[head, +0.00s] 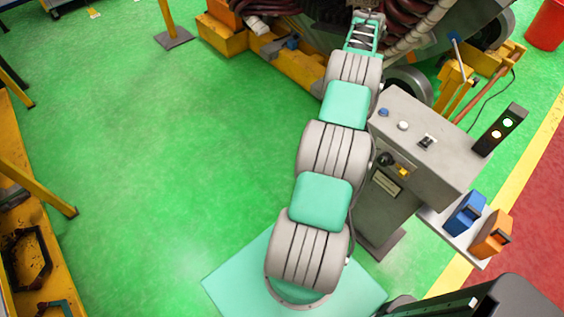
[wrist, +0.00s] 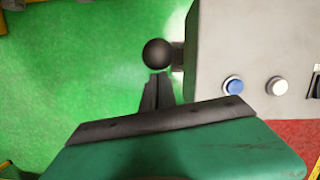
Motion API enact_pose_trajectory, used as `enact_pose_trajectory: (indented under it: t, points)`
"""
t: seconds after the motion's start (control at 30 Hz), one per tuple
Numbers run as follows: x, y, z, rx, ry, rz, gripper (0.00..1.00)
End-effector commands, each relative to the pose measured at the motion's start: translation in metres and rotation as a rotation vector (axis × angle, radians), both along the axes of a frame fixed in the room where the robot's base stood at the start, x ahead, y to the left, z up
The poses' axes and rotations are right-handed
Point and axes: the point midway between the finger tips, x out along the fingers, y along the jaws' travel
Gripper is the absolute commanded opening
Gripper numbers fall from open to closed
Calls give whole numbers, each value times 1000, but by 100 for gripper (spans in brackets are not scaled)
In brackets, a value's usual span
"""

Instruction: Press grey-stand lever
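The grey stand (head: 447,163) is to the right of my arm in the head view. Its pale top (wrist: 245,35) fills the upper right of the wrist view. The lever's black ball knob (wrist: 158,52) sticks out from the stand's left edge there. My gripper (wrist: 158,78) has its dark narrow fingers close together, just below the knob in the picture. A small gap shows between fingertips and ball; height difference is unclear. No object shows between the fingers.
A blue button (wrist: 233,85) and a white button (wrist: 277,86) lie right of the lever. Blue (head: 466,214) and orange (head: 492,235) boxes sit below. Green floor (head: 150,150) is open on the left.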

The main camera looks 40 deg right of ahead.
Motion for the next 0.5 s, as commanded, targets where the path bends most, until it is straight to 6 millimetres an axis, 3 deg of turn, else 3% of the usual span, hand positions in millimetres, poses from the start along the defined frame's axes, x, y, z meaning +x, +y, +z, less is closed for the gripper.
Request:
enact_pose_trajectory:
  t: [0.03, 0.5]
  points:
    - [-2, -19, 15, -48, -23, -14, 0]
    - [-14, -34, 4, -35, -23, -33, 0]
